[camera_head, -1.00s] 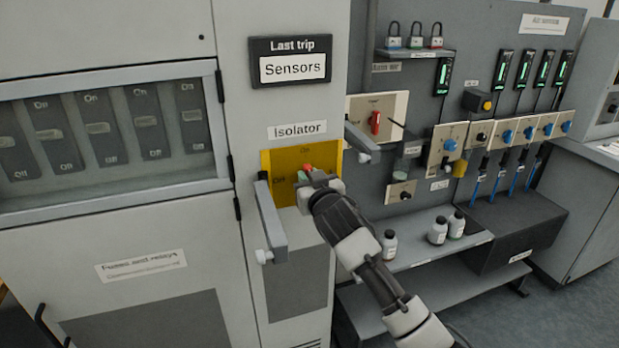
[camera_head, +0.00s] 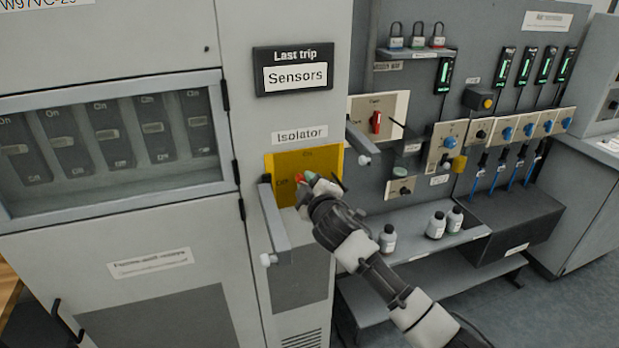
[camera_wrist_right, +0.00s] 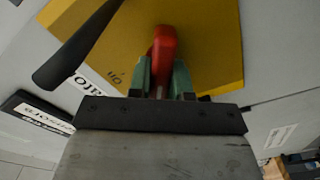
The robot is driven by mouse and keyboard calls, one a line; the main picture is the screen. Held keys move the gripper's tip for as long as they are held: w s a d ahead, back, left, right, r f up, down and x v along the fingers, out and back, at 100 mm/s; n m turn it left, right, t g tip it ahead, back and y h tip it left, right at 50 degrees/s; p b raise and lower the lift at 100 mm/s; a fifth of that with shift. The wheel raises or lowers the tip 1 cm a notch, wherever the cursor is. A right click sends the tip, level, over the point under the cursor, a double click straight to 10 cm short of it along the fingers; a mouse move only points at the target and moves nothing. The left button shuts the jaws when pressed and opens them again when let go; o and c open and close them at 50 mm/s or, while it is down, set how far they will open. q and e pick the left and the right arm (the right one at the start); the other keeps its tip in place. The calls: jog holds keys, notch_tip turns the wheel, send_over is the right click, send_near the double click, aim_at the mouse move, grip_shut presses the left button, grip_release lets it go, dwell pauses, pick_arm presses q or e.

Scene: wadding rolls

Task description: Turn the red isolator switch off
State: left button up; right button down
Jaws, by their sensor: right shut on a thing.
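The red isolator handle (camera_head: 299,178) sits on a yellow plate (camera_head: 290,163) under the "Isolator" label, and it now points left towards the plate's "Off" mark. "On" is marked at the plate's top. My right gripper (camera_head: 308,179) is at the handle, with its arm coming from the lower right and covering the plate's lower right. In the right wrist view, its green fingers (camera_wrist_right: 162,80) are shut on the red handle (camera_wrist_right: 164,48), one on each side. The handle's pivot is hidden in the head view. My left gripper is not in view.
A grey bar handle (camera_head: 274,220) stands out just left of the plate, and another bracket (camera_head: 358,138) is to its right. A second red switch (camera_head: 376,122) is on a cream panel.

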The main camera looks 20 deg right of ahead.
jog(key=n+p, duration=0.1)
jog(key=n, duration=0.2)
jog(key=shift+n, duration=0.3)
jog(key=shift+a+f+n+p, duration=0.15)
jog(key=shift+n+p, duration=0.5)
jog(key=shift+n, duration=0.85)
jog(key=shift+f, duration=0.1)
jog(key=c, duration=1)
grip_release()
jog(key=shift+c, duration=0.2)
jog(key=shift+s, duration=0.1)
jog(key=s+b, duration=0.1)
jog(key=s, duration=0.9)
jog(key=shift+s+d+b, duration=0.25)
jog(key=shift+s+b, duration=0.05)
jog(key=shift+b, duration=0.05)
